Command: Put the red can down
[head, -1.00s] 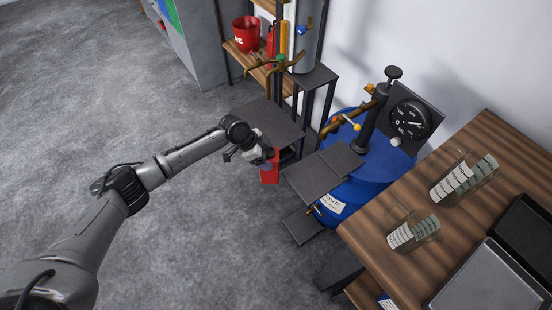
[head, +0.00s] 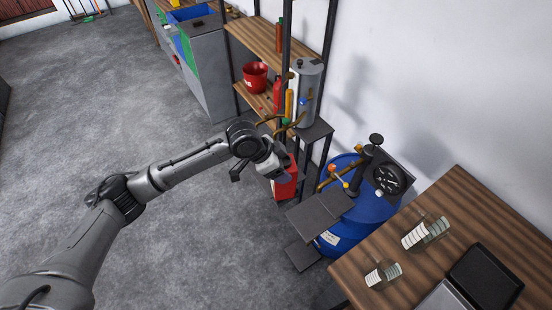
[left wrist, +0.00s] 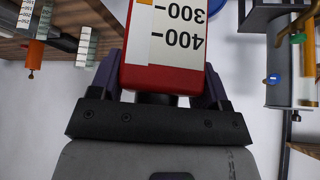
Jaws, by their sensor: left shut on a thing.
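The red can (head: 287,183) is held at the end of my left arm, in front of the dark metal stand in the head view. My left gripper (head: 273,168) is shut on it, and the arm partly covers it. In the left wrist view the can (left wrist: 165,78) fills the top middle, with a white label bearing a black scale reading 300 and 400. The dark fingers of my left gripper (left wrist: 165,92) sit on both sides of it. The can's far end is out of the wrist frame. My right gripper is not in view.
A blue drum (head: 345,235) with a gauge (head: 388,180) and dark step plates (head: 318,212) stands right of the can. A wooden table (head: 480,215) holds two glass jars. A shelf (head: 268,45) with a red bucket (head: 255,76) is behind. Open grey floor (head: 150,110) lies left.

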